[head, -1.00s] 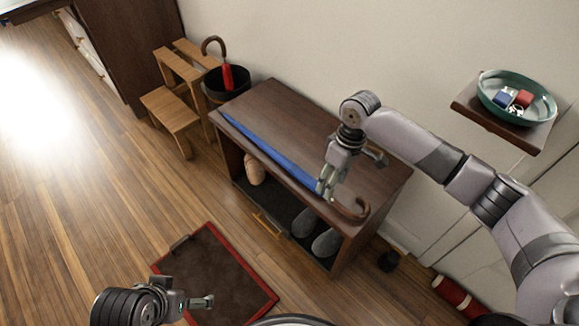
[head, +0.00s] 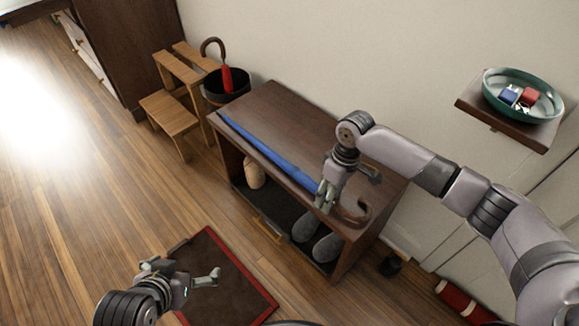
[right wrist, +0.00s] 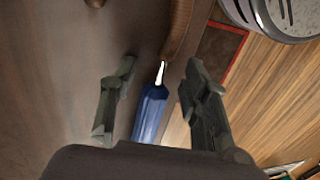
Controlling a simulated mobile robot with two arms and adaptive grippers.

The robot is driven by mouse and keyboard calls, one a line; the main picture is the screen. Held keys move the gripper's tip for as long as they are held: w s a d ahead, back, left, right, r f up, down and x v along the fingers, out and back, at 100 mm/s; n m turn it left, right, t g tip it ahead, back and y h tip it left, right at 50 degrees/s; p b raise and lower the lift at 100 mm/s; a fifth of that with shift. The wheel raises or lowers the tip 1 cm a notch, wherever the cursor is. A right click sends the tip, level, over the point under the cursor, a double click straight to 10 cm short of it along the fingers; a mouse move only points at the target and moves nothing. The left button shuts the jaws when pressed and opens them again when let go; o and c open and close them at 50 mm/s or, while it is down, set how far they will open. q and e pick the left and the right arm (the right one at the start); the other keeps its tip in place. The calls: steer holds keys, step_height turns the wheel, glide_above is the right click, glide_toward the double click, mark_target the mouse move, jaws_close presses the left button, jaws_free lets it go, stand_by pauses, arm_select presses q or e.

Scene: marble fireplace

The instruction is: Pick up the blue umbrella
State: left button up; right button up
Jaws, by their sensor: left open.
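The blue umbrella (head: 268,151) lies along the front edge of the dark wooden bench top, with its brown curved handle (head: 358,217) at the right end. My right gripper (head: 325,198) is at the umbrella near the handle end. In the right wrist view, the right gripper (right wrist: 160,98) is open, with the umbrella (right wrist: 150,112) between its two spread fingers, and gaps show on both sides. My left gripper (head: 205,279) is open and empty, low in the head view over the floor mat.
The bench (head: 290,112) holds slippers (head: 326,248) on its lower shelf. A red umbrella (head: 227,78) stands in a dark bin beside a wooden step stool (head: 168,113). A green bowl (head: 548,104) sits on a wall shelf. A red-edged mat (head: 225,290) lies in front.

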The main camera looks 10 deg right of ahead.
jaws_close()
stand_by(0.3)
steer(key=shift+r, duration=0.1)
stand_by(0.4)
